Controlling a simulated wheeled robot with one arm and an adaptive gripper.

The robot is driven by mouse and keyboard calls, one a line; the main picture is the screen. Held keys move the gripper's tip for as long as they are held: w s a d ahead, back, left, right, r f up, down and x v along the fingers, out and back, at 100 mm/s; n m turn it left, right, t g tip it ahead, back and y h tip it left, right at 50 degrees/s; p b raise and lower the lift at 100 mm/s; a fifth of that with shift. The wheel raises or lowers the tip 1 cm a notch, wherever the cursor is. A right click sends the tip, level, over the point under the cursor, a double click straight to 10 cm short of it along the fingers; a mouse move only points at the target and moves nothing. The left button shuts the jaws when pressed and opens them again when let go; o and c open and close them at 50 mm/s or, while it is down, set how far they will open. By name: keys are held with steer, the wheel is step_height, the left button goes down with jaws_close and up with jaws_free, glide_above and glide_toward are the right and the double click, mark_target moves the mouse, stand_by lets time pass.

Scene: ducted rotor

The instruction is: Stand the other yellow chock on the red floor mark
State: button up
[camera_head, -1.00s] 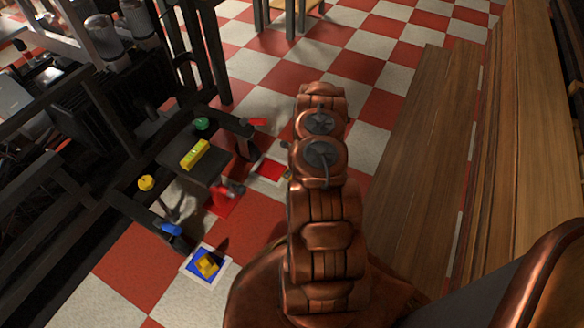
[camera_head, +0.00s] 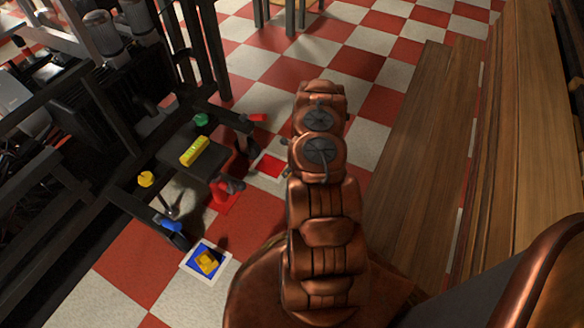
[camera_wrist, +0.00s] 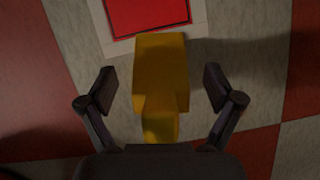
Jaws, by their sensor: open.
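A yellow chock (camera_wrist: 160,80) is between the two spread fingers of my gripper (camera_wrist: 164,92) in the wrist view, with gaps on both sides. The red floor mark (camera_wrist: 148,14) with its white border is just beyond it. The chock overlaps the border's near edge in this view; I cannot tell whether it touches the floor. In the head view the red mark (camera_head: 270,166) is left of my arm, which hides my gripper and this chock. The first yellow chock (camera_head: 207,262) is on the blue floor mark (camera_head: 193,257).
A dark frame stands at the left, with a yellow level (camera_head: 195,151) on its step and green (camera_head: 201,120), yellow (camera_head: 146,179), blue (camera_head: 171,225) and red (camera_head: 221,192) parts nearby. A wooden bench (camera_head: 425,160) runs along the right. Checkered floor is open ahead.

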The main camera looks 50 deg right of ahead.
steer(key=v, duration=1.2)
stand_by(0.3)
